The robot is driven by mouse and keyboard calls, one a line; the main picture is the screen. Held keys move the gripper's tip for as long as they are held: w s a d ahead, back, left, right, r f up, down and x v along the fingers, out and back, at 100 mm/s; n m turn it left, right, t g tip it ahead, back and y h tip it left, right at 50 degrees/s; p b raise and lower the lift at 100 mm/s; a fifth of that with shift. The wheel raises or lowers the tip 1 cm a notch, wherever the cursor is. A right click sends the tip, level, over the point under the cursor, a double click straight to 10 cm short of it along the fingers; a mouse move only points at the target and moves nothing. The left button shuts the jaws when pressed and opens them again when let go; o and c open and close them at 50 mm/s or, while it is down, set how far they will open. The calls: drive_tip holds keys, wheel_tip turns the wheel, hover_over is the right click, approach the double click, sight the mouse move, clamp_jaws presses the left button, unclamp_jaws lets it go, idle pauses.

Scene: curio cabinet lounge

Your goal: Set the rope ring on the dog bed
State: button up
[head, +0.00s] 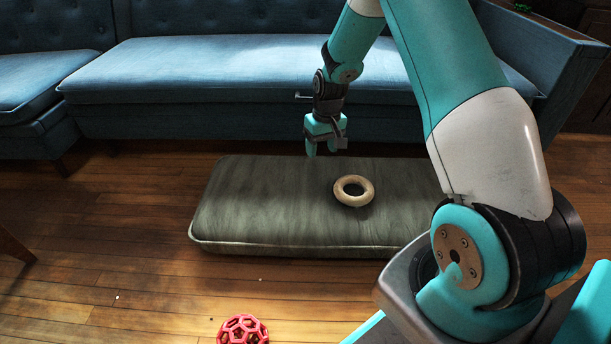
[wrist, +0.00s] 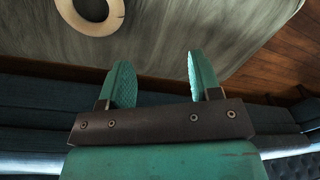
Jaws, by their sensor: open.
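The rope ring (head: 341,193) is a pale beige ring lying flat on the dog bed (head: 255,205), right of the bed's middle. The bed is a grey-green cushion with light piping on the wooden floor. My gripper (head: 325,152) is above the bed's far edge, behind the ring and apart from it. In the wrist view my two teal fingers (wrist: 157,82) are spread with nothing between them. The ring also shows there at the top left (wrist: 67,14), partly cut off by the frame. The bed's right end is hidden behind my arm.
A blue tufted sofa (head: 200,65) stands behind the bed. A red lattice ball (head: 243,329) lies on the floor at the front. The wooden floor (head: 95,250) left of the bed is mostly clear, with a dark furniture leg (head: 14,247) at the left edge.

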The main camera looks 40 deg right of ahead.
drive_tip(key=s+a+r+n+y, duration=0.1)
drive_tip(key=s+a+r+n, duration=0.2)
drive_tip(key=a+r, duration=0.85)
drive_tip(key=s+a+r+n+y, duration=0.1)
drive_tip(key=s+a+r, duration=0.3)
drive_tip(key=s, duration=0.4)
drive_tip(key=s+a+r+n, duration=0.3)
drive_tip(key=s+a, duration=0.3)
drive_tip(key=s, duration=0.2)
drive_tip(key=s+a+r+n+y, duration=0.1)
drive_tip(key=s+a+r, duration=0.4)
drive_tip(key=s, duration=0.4)
drive_tip(key=shift+a+n+y, duration=0.3)
drive_tip(key=shift+a+n, duration=0.1)
drive_tip(key=shift+a, duration=0.2)
wheel_tip(320, 180, up, 50)
drive_tip(key=p, duration=4.9)
drive_tip(key=shift+p, duration=0.4)
drive_tip(key=shift+f, duration=0.1)
